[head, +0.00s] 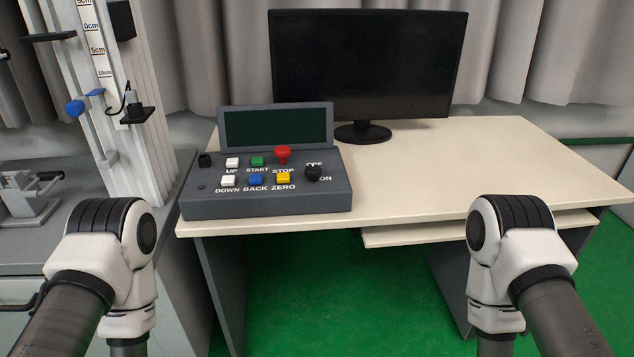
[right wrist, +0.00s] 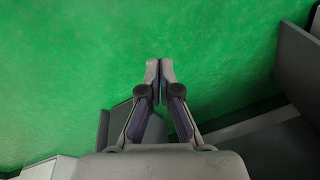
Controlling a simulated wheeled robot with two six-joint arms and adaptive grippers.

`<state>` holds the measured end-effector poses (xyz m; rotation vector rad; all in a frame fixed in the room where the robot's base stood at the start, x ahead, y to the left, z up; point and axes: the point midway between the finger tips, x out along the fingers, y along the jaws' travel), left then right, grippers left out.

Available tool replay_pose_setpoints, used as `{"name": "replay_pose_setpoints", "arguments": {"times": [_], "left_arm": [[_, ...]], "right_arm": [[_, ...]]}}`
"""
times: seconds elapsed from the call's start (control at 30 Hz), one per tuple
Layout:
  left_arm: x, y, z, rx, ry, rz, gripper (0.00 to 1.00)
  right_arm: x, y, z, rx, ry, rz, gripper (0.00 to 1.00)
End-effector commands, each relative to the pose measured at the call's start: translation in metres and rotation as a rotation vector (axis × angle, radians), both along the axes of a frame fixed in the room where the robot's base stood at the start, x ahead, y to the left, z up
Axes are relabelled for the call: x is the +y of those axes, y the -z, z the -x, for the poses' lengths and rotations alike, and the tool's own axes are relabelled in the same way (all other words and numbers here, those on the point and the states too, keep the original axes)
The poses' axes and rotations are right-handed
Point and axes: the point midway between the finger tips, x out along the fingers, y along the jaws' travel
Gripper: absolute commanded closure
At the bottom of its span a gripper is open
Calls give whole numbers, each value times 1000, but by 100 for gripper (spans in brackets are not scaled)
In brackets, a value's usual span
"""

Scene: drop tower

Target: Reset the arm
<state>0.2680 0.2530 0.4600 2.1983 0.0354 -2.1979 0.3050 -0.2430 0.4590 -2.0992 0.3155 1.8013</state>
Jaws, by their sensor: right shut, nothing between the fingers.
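In the head view my left and right arms come in from the lower left and lower right, with their white joints raised in front of the desk. Neither gripper shows in the head view; both are below the picture. In the right wrist view my right gripper (right wrist: 159,68) is shut and empty, its fingertips close together over the green floor (right wrist: 80,70). My left gripper is hidden from every view.
A control box (head: 266,205) with several coloured buttons stands on the desk (head: 420,180), left of a black monitor (head: 366,65). A drop tower (head: 130,110) stands at the left on a grey bench (head: 100,235). The desk's right side is clear. A keyboard shelf (head: 420,234) juts out below it.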

Motion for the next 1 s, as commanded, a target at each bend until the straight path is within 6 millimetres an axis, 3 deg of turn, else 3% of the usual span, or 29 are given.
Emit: {"name": "replay_pose_setpoints", "arguments": {"times": [0.1, 0.17, 0.23, 0.47, 0.6, 0.7, 1.0], "left_arm": [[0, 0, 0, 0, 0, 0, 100], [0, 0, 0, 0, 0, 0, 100], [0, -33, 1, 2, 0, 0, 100], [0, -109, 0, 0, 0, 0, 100], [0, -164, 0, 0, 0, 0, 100], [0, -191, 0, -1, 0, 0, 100], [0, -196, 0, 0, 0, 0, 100]], "right_arm": [[-9, -1, 30, 119, -214, 71, 100], [-11, 0, 39, 159, -337, 84, 100], [-10, -34, 38, 156, -380, 86, 100], [-10, -110, 37, 153, -375, 84, 100], [-10, -164, 37, 152, -375, 85, 100], [-10, -191, 37, 151, -374, 85, 100], [-10, -196, 37, 151, -374, 85, 100]]}}
